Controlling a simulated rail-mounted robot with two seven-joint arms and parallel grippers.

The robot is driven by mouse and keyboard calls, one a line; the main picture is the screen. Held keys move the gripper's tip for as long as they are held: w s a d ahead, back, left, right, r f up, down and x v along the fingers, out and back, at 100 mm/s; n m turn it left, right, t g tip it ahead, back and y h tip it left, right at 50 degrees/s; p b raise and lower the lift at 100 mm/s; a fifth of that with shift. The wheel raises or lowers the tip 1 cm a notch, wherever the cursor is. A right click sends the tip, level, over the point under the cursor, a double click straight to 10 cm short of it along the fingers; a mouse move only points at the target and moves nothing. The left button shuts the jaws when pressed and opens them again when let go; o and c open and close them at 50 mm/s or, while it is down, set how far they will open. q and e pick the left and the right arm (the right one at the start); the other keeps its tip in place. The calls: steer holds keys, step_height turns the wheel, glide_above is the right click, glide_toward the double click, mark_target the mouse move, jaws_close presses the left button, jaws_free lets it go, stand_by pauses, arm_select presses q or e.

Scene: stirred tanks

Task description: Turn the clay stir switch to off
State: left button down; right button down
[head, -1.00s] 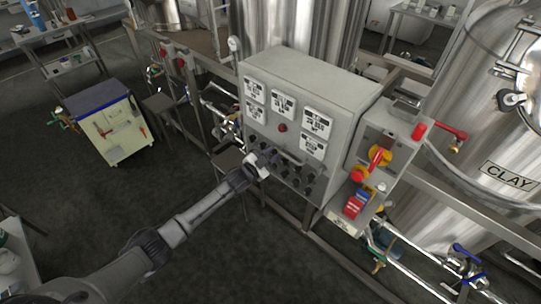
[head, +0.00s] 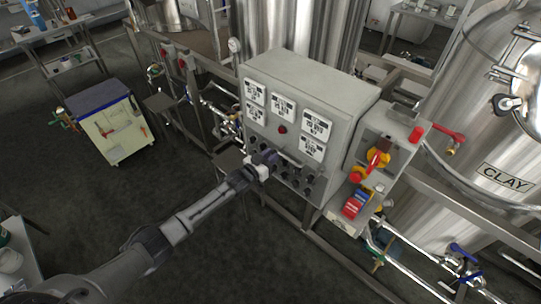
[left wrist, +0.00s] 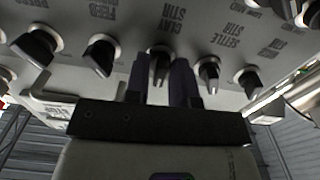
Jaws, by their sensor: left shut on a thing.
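The clay stir switch (left wrist: 159,62) is a black knob on the grey control panel, under the upside-down "CLAY STIR" label (left wrist: 172,16) in the left wrist view. My left gripper (left wrist: 160,78) has one dark finger on each side of this knob and is shut on it. In the head view my left gripper (head: 266,166) is at the lower knob rows of the control box (head: 342,112) and hides the knob it holds. The knob's exact pointing angle is hard to read. My right gripper is not in view.
Similar black knobs sit close by, including the settle stir knob (left wrist: 208,72) to the right and another (left wrist: 101,56) to the left. A red-and-yellow main switch (head: 377,162) is right of the box. The clay tank (head: 480,150) stands at far right.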

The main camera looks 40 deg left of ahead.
arm_select(q)
steer(key=n, duration=0.5)
steer(key=shift+n, duration=0.3)
stand_by(0.5)
steer(key=c, duration=1.2)
jaws_free()
steer(key=s+p, duration=0.1)
steer(key=s, duration=1.2)
steer(key=shift+s+a, duration=0.4)
steer(key=shift+a, duration=0.05)
